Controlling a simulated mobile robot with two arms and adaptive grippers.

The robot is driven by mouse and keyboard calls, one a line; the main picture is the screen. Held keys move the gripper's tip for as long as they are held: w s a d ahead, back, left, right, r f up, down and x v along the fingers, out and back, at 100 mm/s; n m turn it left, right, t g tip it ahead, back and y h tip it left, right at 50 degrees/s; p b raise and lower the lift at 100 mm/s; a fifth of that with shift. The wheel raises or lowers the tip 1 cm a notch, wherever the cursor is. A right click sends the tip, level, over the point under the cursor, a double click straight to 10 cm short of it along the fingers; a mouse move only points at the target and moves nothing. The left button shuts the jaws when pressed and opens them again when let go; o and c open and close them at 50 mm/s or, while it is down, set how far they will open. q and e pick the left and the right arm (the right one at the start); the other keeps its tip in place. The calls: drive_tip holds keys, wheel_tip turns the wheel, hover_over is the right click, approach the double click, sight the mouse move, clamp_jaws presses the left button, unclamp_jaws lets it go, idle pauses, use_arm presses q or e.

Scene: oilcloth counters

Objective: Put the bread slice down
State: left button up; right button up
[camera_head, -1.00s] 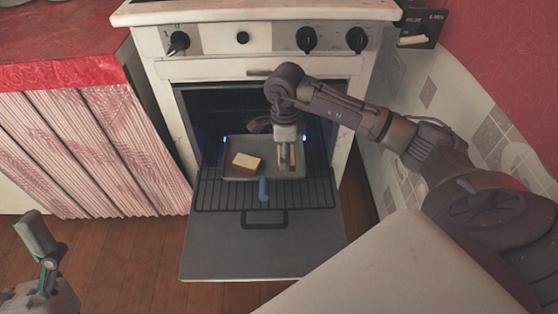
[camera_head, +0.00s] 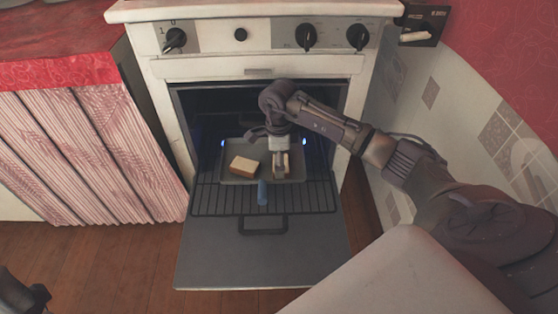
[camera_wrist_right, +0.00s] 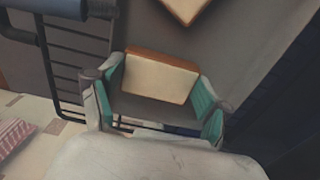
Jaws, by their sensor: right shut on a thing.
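My right gripper (camera_head: 281,170) is inside the open oven, over the right part of the grey baking tray (camera_head: 240,147). It is shut on a bread slice (camera_head: 286,161), which shows with pale face and brown crust between the teal finger pads in the right wrist view (camera_wrist_right: 158,78). I cannot tell whether this slice touches the tray. A second bread slice (camera_head: 246,166) lies in the tray on the left, apart from the gripper. Its edge also shows at the top of the right wrist view (camera_wrist_right: 186,8). My left gripper (camera_head: 24,294) is cut off at the lower left corner.
The tray, with a blue-grey handle (camera_head: 262,192), rests on the wire rack (camera_head: 213,202) in the oven (camera_head: 157,95). The lowered oven door (camera_head: 262,260) is clear. A curtained counter (camera_head: 80,160) stands left, a tiled wall (camera_head: 435,110) right.

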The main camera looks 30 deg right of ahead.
drive_tip(key=o, duration=0.6)
drive_tip(key=shift+f, duration=0.1)
